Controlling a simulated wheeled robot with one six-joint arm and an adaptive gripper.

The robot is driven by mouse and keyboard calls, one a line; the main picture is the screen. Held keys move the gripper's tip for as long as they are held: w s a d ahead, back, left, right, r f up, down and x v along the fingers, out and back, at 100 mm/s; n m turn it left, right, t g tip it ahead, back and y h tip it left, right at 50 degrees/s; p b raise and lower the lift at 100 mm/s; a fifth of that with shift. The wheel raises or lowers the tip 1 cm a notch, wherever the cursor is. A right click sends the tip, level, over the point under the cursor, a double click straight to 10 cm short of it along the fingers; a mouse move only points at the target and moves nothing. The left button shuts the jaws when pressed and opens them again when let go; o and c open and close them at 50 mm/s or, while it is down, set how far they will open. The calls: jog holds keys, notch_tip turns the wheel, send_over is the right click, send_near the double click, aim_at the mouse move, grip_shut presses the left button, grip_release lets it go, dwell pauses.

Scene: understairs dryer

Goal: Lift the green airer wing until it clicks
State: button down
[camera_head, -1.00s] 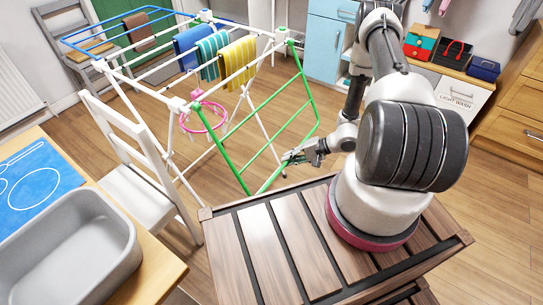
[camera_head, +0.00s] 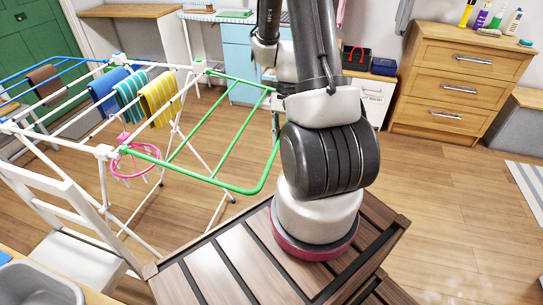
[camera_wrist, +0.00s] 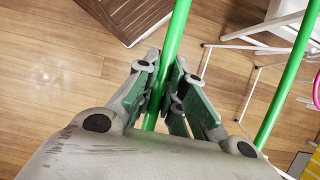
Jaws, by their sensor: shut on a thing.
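The green airer wing (camera_head: 242,190) stands out to the right from the white airer frame, raised to roughly level in the head view. In the wrist view, its green bar (camera_wrist: 176,28) runs between the fingers of my gripper (camera_wrist: 165,78). My gripper is shut on this bar. A second green bar (camera_wrist: 290,75) runs alongside at the right of the wrist view. In the head view my arm hides part of the wing's outer edge and most of my gripper. I cannot tell whether the wing's hinge is latched.
Blue, striped and yellow towels (camera_head: 157,100) hang on the airer. A pink ring (camera_head: 138,160) hangs below its near corner. A white chair (camera_head: 70,235) stands at the near left. A wooden drawer chest (camera_head: 460,80) stands at the back right. Floor at right is clear.

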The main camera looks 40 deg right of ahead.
notch_tip(320, 180, up, 9)
jog(key=shift+s+d+f+m+g+h, duration=0.15)
jog(key=shift+g+h, duration=0.2)
jog(key=shift+g, duration=0.2)
jog(key=shift+a+f+m+g+h, duration=0.15)
jog(key=shift+g+h, duration=0.2)
jog(key=shift+g, duration=0.2)
jog(key=shift+d+r, duration=0.1)
jog(key=c, duration=1.5)
grip_release()
